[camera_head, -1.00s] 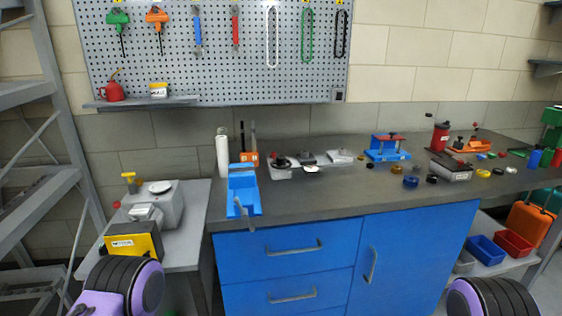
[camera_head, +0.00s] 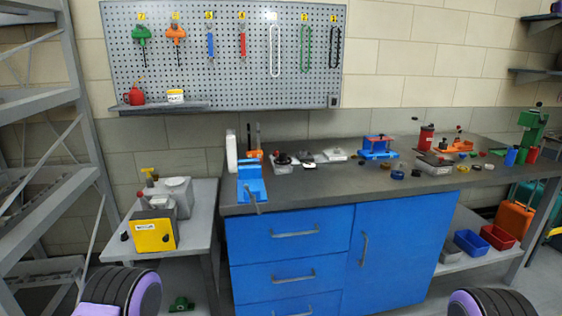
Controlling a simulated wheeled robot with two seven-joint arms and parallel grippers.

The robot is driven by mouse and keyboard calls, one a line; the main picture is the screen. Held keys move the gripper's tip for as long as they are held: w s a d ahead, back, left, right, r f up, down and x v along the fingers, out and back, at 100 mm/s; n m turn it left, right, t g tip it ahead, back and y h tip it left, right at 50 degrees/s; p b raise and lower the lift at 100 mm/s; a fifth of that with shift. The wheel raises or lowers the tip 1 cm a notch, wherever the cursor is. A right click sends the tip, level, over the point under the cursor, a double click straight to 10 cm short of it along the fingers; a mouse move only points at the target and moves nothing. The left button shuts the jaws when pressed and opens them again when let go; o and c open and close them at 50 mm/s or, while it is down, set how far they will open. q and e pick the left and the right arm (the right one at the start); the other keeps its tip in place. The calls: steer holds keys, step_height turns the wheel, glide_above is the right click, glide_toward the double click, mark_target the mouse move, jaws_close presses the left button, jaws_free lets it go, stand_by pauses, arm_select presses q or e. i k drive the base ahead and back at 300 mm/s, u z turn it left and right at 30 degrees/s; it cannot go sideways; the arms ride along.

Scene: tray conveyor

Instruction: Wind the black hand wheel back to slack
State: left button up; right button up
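I cannot tell for sure which part is the black hand wheel. A small machine with a yellow front (camera_head: 153,235) stands on the grey side table at left. A small dark round knob (camera_head: 125,236) shows at its left side, and a yellow-topped handle (camera_head: 148,171) stands behind it. On the bench, a small grey unit (camera_head: 286,168) carries a dark round part (camera_head: 282,158), too small to make out. Neither gripper is in view; only dark ribbed, purple-edged parts of my own arms show at the bottom corners.
A blue vise (camera_head: 251,183) sits at the left end of the blue-fronted bench (camera_head: 290,250). Grey shelving (camera_head: 45,130) stands at far left. A green object (camera_head: 181,303) lies on the floor below the side table (camera_head: 197,232). Several small parts crowd the bench's right side.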

mark_target(283, 159)
steer(key=z, duration=0.4)
steer(key=i, duration=1.05)
steer(key=u, duration=0.35)
